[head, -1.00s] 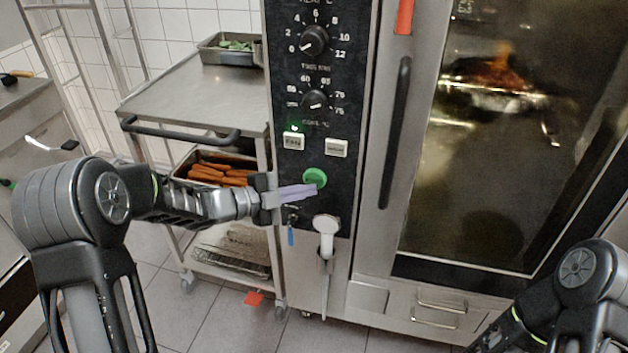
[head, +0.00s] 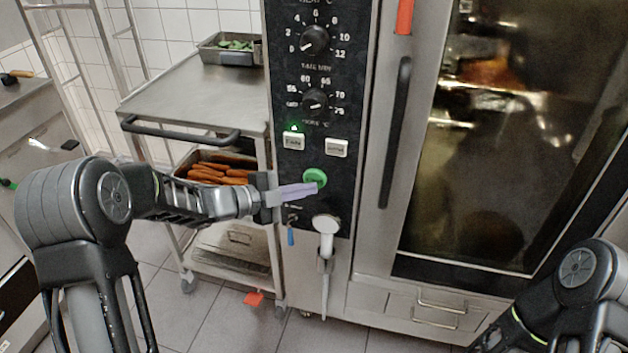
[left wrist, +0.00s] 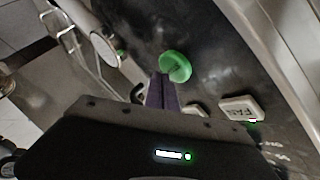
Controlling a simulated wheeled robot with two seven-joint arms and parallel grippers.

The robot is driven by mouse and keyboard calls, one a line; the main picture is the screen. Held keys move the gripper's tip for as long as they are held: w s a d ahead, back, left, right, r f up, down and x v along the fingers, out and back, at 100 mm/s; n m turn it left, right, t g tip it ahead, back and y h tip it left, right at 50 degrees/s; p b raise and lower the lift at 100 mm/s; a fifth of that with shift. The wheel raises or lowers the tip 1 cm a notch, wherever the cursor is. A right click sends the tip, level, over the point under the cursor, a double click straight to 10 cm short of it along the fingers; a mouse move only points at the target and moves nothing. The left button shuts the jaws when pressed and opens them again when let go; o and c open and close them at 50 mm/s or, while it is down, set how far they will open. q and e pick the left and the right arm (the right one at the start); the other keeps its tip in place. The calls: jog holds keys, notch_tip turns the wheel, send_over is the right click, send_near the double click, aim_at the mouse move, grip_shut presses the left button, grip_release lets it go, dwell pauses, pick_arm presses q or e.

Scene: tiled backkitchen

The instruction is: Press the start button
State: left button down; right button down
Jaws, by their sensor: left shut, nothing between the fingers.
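The green round start button (head: 315,177) sits on the black control panel of the oven, below two pale rectangular buttons. It also shows in the left wrist view (left wrist: 175,66). My left gripper (head: 314,188) is shut and empty, its pale purple fingers pointing right. Its tips are at the lower edge of the green button in the head view. In the left wrist view the fingertips (left wrist: 163,78) end just beside the button; I cannot tell whether they touch it. My right arm shows at the lower right, but its gripper is out of view.
Two knobs (head: 316,99) sit higher on the panel. A white hand shower (head: 326,226) hangs below the button. The oven door has a long dark handle (head: 395,132). A steel trolley (head: 190,92) with trays of food stands left, behind my left arm.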

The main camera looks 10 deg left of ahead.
pick_arm(q)
jog(key=shift+w, duration=0.65)
dwell(0.6)
jog(key=shift+s, duration=0.85)
jog(key=shift+s, duration=0.1)
jog(key=s, duration=0.4)
jog(key=shift+s+a, duration=0.2)
jog(key=shift+s, duration=0.2)
dwell(0.7)
